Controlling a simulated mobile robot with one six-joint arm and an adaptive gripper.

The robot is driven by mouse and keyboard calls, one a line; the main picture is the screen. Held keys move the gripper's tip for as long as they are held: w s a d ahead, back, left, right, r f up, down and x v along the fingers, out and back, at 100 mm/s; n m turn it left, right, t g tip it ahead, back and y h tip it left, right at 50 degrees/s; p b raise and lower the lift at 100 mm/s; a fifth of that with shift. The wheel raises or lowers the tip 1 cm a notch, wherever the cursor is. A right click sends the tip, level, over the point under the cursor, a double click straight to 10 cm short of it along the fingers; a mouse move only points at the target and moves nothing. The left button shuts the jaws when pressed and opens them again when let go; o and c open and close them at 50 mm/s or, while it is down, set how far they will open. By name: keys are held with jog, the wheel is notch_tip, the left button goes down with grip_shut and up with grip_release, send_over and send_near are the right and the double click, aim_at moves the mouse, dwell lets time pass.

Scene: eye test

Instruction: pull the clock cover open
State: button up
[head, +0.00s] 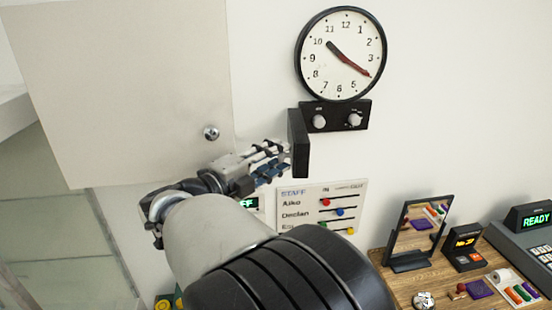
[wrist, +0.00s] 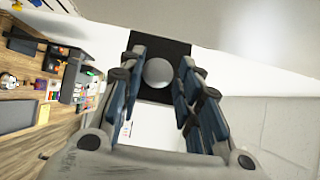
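The round clock (head: 341,54) hangs on the wall with a black control box (head: 338,115) below it, whose two grey knobs are exposed. A dark cover panel (head: 298,143) stands out from the wall at the box's left side, swung open. In the wrist view the cover's black face (wrist: 158,47) carries a round grey knob (wrist: 160,72). My gripper (head: 281,155) is left of the cover, fingertips close to it. In the wrist view my gripper's fingers (wrist: 158,68) are apart, one on each side of the knob. I cannot tell whether they touch it.
A pale door panel (head: 120,90) with a silver knob (head: 211,133) is left of my gripper. A staff board (head: 322,207) is on the wall below. A wooden desk (head: 415,284) at lower right holds a mirror (head: 417,231) and a device reading READY (head: 530,218).

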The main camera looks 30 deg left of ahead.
jog(key=o, duration=0.3)
jog(key=shift+f, duration=0.1)
jog(key=v, duration=1.2)
